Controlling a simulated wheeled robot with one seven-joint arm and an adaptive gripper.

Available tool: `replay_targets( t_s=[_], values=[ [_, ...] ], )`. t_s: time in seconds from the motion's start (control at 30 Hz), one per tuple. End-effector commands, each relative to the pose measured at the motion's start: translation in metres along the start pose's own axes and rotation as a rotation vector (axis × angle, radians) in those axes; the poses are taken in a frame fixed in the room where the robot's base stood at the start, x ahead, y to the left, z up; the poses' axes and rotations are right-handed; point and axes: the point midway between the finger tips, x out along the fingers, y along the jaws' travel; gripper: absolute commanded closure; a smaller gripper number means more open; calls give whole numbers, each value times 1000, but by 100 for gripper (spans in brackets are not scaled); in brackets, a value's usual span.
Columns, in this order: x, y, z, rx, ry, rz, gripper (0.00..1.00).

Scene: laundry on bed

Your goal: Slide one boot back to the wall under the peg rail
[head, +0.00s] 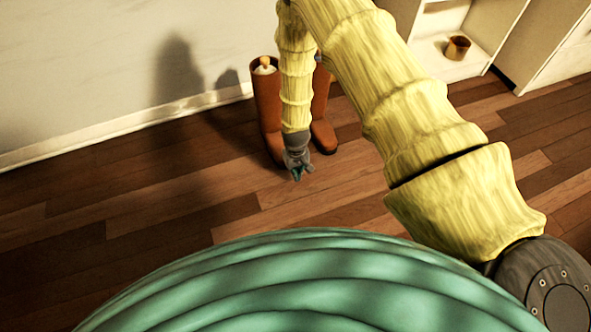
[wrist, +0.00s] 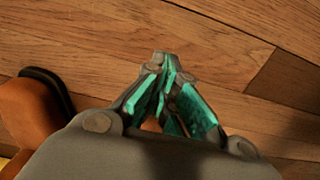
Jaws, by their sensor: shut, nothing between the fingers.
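Two tall brown boots stand upright on the wooden floor near the wall. The left boot (head: 267,112) has a pale round-topped item showing in its opening. The right boot (head: 322,125) is partly hidden behind my arm. My gripper (head: 298,175) points down in front of the boots, close to the floor, with its fingers shut and empty. Part of one boot (wrist: 35,115) with a dark sole shows at the left there, apart from the fingers. The peg rail is not in view.
The pale wall (head: 90,70) with a white baseboard (head: 120,125) runs behind the boots. A white shelf unit (head: 480,50) at the upper right holds a small brown cup (head: 457,47). The wooden floor (head: 150,195) at the left is clear.

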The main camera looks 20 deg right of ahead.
Motion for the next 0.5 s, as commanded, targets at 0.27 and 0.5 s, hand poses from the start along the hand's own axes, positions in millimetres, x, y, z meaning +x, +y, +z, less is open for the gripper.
replay_targets(
  t_s=[0.27, 0.5],
  values=[
    [51, 0, 0, 0, 0, 0, 100],
    [47, 0, -30, -1, 3, 0, 100]
  ],
)
